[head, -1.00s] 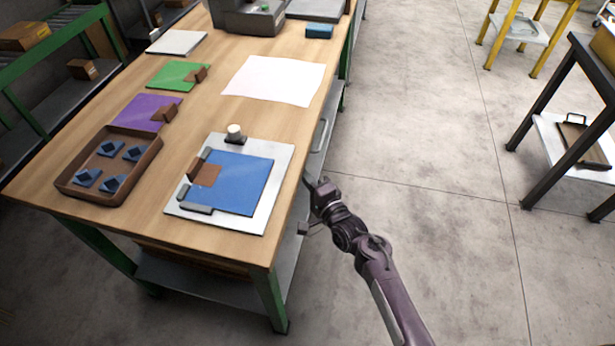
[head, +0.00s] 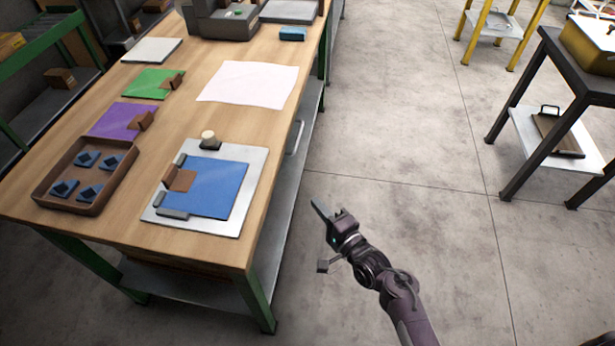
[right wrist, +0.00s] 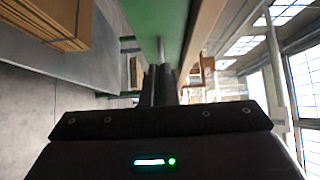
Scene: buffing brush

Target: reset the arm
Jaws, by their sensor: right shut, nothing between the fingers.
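My right gripper (head: 321,209) is shut and empty, out over the floor beside the table's right edge. In the right wrist view its closed fingers (right wrist: 164,85) point toward a green table leg (right wrist: 158,25). The wooden worktable (head: 185,120) stands to the left, clear of the gripper. My left gripper is not in view.
On the table lie a blue sheet (head: 218,188) on a metal plate, a brown tray (head: 107,189) holding several blue pieces, purple (head: 117,118) and green (head: 148,84) sheets, and a white sheet (head: 247,82). A dark stand (head: 520,105) is at right. The floor between is clear.

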